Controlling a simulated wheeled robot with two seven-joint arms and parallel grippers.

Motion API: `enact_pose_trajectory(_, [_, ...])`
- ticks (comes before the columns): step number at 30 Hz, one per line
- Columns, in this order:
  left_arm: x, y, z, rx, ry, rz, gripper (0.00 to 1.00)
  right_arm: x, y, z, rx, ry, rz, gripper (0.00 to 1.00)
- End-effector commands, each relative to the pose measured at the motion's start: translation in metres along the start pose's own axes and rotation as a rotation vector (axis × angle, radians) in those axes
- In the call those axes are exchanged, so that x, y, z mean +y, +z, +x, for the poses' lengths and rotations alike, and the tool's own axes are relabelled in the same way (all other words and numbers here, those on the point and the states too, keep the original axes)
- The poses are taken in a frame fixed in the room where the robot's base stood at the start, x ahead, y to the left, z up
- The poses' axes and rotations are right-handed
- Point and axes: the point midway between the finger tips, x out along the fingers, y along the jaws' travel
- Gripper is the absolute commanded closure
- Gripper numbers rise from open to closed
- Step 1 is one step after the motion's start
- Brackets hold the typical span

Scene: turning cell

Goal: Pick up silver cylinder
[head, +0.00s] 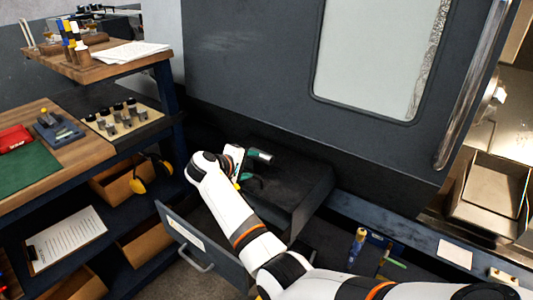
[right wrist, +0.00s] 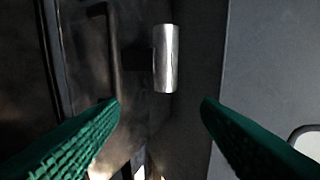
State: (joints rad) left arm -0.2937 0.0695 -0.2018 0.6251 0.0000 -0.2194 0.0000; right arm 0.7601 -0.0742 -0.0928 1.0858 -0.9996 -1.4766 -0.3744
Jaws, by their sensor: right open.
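The silver cylinder (right wrist: 166,58) shows in the right wrist view as a shiny, short metal cylinder on a dark surface. It lies ahead of my right gripper (right wrist: 158,108), in line with the gap between the two green fingers and apart from both. The right gripper is open and empty. I cannot make out the cylinder in the head view. My left gripper is not in view.
The drawer front (head: 205,250) with its handle faces the lower left. The grey machine door (head: 250,75) rises behind the drawer. A workbench (head: 85,160) with tools stands at left. A shallow tray with coloured tools (head: 357,245) lies right of the drawer.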

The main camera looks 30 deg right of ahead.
Motion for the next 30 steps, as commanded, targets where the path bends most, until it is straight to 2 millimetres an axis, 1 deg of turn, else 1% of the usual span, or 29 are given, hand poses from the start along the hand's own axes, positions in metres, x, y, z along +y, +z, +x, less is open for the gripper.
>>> enact_pose_trajectory(3, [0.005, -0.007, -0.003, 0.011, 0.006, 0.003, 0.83, -0.001, -0.001, 0.023, 0.004, -0.001, -0.003, 0.42])
enact_pose_trajectory(6, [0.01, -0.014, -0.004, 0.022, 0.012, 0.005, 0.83, -0.002, -0.002, 0.04, 0.005, -0.001, -0.002, 0.42])
enact_pose_trajectory(9, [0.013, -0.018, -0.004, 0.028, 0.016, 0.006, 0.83, -0.002, -0.001, 0.052, 0.003, -0.001, -0.001, 0.42])
enact_pose_trajectory(14, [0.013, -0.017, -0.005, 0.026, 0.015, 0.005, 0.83, -0.003, -0.002, 0.063, 0.002, -0.001, -0.001, 0.42])
enact_pose_trajectory(17, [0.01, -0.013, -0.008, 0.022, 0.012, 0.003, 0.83, -0.007, -0.003, 0.075, 0.003, -0.001, 0.0, 0.42])
enact_pose_trajectory(20, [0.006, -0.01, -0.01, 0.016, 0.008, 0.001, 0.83, -0.011, -0.004, 0.091, 0.005, -0.001, -0.002, 0.42])
enact_pose_trajectory(24, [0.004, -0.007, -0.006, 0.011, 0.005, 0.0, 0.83, -0.008, -0.003, 0.106, 0.002, -0.001, -0.003, 0.42])
enact_pose_trajectory(27, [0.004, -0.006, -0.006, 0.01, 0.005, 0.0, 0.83, -0.008, -0.004, 0.111, 0.002, 0.0, -0.001, 0.42])
enact_pose_trajectory(30, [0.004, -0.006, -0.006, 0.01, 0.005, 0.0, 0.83, -0.008, -0.004, 0.112, 0.001, 0.0, -0.001, 0.42])
